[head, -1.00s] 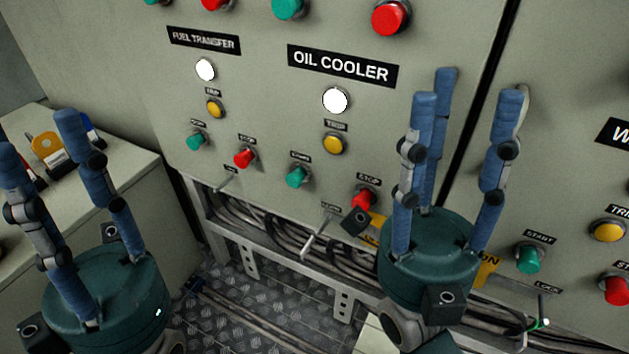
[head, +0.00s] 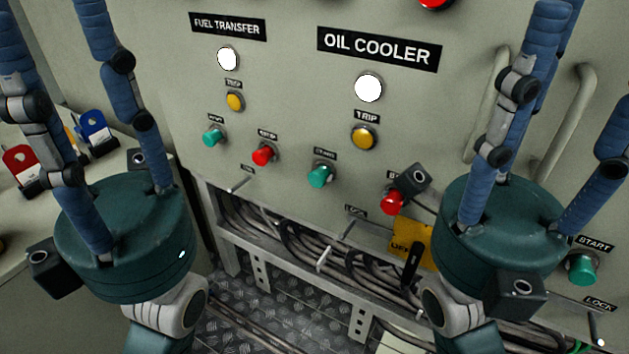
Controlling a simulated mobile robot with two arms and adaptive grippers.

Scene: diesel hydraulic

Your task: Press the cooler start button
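The OIL COOLER label (head: 379,48) is on the grey cabinet panel, with a lit white lamp (head: 368,88) and a yellow trip button (head: 364,137) below it. The green cooler start button (head: 320,176) is lower, left of the red stop button (head: 392,202), which a block of my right gripper partly overlaps. My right gripper (head: 560,75) is open and empty, with its blue fingers pointing up, right of the cooler buttons. My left gripper (head: 60,40) is open and empty at the left, apart from the panel buttons. Some fingertips are cut off by the frame's top edge.
The FUEL TRANSFER group has a similar green button (head: 214,137) and red button (head: 264,154). Cables (head: 300,235) run in an open bay below the panel. A yellow tag (head: 413,243) hangs under the cooler stop button. Another green start button (head: 582,269) is at right.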

